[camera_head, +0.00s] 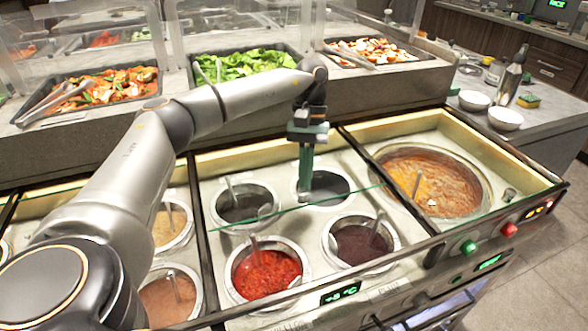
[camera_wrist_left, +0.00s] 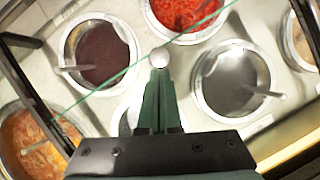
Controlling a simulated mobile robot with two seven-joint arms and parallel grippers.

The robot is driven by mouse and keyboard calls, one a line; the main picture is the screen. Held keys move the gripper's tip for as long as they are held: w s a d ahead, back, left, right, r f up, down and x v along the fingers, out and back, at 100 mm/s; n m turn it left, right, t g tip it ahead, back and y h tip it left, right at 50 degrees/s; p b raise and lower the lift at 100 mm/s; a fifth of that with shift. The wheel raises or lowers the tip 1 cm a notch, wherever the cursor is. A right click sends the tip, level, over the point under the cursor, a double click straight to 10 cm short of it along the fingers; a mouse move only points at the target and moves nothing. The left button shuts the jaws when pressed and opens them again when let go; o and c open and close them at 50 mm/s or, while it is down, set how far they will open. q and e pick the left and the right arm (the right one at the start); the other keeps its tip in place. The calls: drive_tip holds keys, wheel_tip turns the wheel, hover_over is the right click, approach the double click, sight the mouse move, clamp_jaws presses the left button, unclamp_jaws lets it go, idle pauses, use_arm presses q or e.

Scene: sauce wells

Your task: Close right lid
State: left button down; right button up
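A clear glass lid shows mainly as a thin green edge (camera_head: 350,194) slanting over the middle section of sauce wells. In the left wrist view its green edge (camera_wrist_left: 95,90) crosses in front of the wells. My left gripper (camera_head: 305,188) points down at the middle of this edge, over the back right well. In the left wrist view its green fingers (camera_wrist_left: 160,78) are together, with a round grey knob (camera_wrist_left: 160,57) right at their tips. I cannot tell whether the knob is pinched or only touched. My right gripper is not in view.
Open wells hold red sauce (camera_head: 267,274), dark sauce (camera_head: 361,244) and a grey sauce (camera_head: 242,205), with ladles standing in them. A large soup pot (camera_head: 435,183) sits in the right section. Salad trays (camera_head: 240,64) stand behind on a raised counter.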

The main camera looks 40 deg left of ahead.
use_arm(q)
drive_tip(key=s+d, duration=0.3)
drive_tip(key=d, duration=0.4)
drive_tip(key=s+d, duration=0.4)
drive_tip(key=d, duration=0.3)
drive_tip(key=shift+s+d+b, duration=0.2)
drive_tip(key=shift+s+b, duration=0.05)
drive_tip(key=shift+b, duration=0.2)
drive_tip(key=p+v, duration=0.2)
drive_tip(key=v, duration=1)
drive_tip(key=shift+w+a+r, duration=0.2)
drive_tip(key=shift+r, duration=0.1)
